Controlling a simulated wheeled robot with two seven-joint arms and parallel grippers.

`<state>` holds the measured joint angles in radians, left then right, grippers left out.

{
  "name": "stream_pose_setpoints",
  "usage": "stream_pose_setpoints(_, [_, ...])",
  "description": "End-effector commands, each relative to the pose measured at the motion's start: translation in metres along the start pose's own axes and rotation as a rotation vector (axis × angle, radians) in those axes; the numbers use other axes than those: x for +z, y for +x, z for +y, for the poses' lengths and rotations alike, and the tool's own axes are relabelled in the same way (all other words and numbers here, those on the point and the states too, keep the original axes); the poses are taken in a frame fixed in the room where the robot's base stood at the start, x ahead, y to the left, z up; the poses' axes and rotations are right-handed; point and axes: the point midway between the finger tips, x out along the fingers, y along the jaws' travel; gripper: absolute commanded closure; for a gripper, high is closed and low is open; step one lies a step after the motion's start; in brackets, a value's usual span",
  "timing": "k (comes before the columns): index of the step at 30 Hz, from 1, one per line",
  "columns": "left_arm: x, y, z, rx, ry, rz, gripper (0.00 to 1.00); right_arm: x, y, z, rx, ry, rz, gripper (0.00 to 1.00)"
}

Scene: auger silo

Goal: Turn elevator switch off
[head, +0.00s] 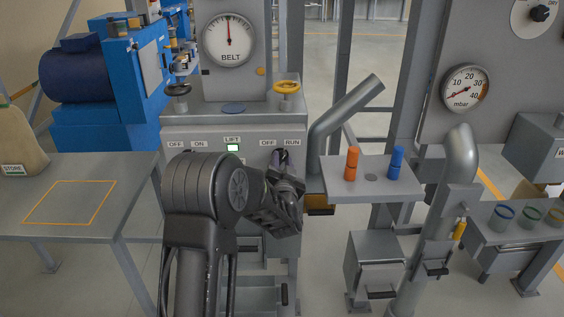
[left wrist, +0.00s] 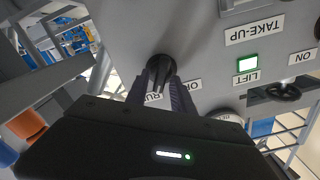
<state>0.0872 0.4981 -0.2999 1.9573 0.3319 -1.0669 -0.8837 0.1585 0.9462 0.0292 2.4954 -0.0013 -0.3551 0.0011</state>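The switch with OFF and RUN labels has a dark knob (left wrist: 160,68) on the grey control panel (head: 213,140). My left gripper (head: 283,165) is at this switch, and its arm covers part of the panel. In the left wrist view the two fingers (left wrist: 159,92) lie on either side of the knob, fairly close together. I cannot tell whether they press on it. The RUN label shows between them. The LIFT lamp (head: 232,147) glows green; it is also lit in the left wrist view (left wrist: 247,64). My right gripper is not in view.
OFF and ON labels (head: 187,144) mark another spot left of the lamp. A yellow handwheel (head: 286,87) and a BELT gauge (head: 229,40) are above. A shelf with an orange peg (head: 352,163) and a blue peg (head: 396,162) stands to the right. A grey table (head: 140,180) is at left.

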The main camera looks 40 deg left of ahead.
Motion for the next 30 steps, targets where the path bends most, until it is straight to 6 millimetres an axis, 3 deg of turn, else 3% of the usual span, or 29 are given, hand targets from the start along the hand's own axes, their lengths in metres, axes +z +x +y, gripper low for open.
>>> stream_pose_setpoints(10, [-0.0001, -0.0002, 0.0, 0.0, 0.0, 0.0, 1.0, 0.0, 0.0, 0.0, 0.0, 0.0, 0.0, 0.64])
stream_pose_setpoints(30, [0.0018, -0.0003, 0.0009, 0.001, -0.038, 0.0, 1.0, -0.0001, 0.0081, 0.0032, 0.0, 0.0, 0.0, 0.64])
